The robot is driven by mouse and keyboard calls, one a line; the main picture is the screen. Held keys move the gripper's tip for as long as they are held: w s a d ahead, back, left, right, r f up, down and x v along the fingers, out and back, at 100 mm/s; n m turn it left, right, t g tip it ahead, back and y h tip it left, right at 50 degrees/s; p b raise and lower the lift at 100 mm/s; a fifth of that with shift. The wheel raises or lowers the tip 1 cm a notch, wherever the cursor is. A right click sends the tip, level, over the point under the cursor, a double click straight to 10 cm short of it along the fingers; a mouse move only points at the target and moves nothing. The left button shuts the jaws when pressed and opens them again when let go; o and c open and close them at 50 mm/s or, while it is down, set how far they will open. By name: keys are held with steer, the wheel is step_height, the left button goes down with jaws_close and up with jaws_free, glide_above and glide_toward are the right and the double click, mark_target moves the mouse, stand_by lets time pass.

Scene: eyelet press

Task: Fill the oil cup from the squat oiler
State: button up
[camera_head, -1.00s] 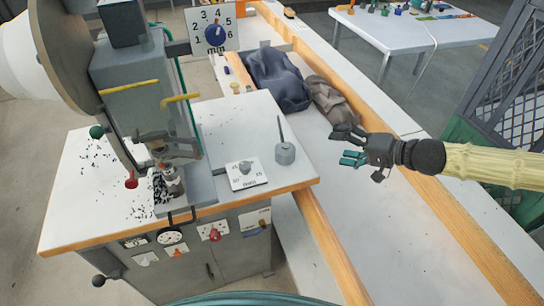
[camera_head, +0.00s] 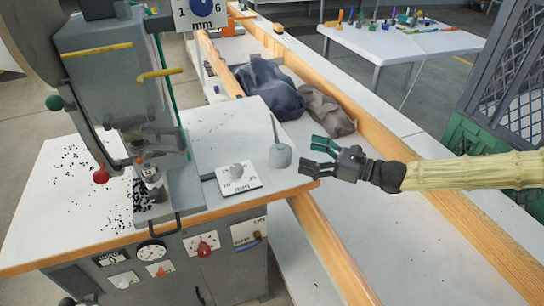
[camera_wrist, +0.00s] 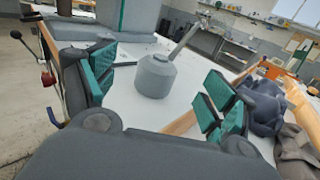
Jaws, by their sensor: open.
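The squat oiler (camera_head: 281,156) is a small grey can with a thin spout pointing up. It stands upright near the right edge of the press's white worktop. My gripper (camera_head: 313,156) is open and empty just right of it, with its teal-padded fingers pointing at it. In the wrist view the oiler (camera_wrist: 155,76) stands ahead, between the spread fingers (camera_wrist: 160,88) in the picture; no contact shows. I cannot pick out the oil cup for sure; a small cylindrical fitting (camera_head: 153,180) sits low on the press.
The grey eyelet press (camera_head: 110,85) fills the left, with black bits scattered on its worktop (camera_head: 215,130). A white plate with a knob (camera_head: 238,180) lies left of the oiler. Dark cloths (camera_head: 270,88) lie behind. The long white bench (camera_head: 400,235) is clear at right.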

mark_target(285, 148)
steer(key=shift+p+x, duration=0.3)
steer(key=shift+x, duration=1.95)
steer(key=shift+f+p+x, duration=0.15)
steer(key=shift+p+x, duration=0.15)
steer(key=shift+x, duration=0.85)
steer(key=shift+f+p+x, duration=0.15)
steer(key=shift+p+x, duration=0.1)
steer(key=shift+x, duration=0.9)
steer(key=c, duration=1.2)
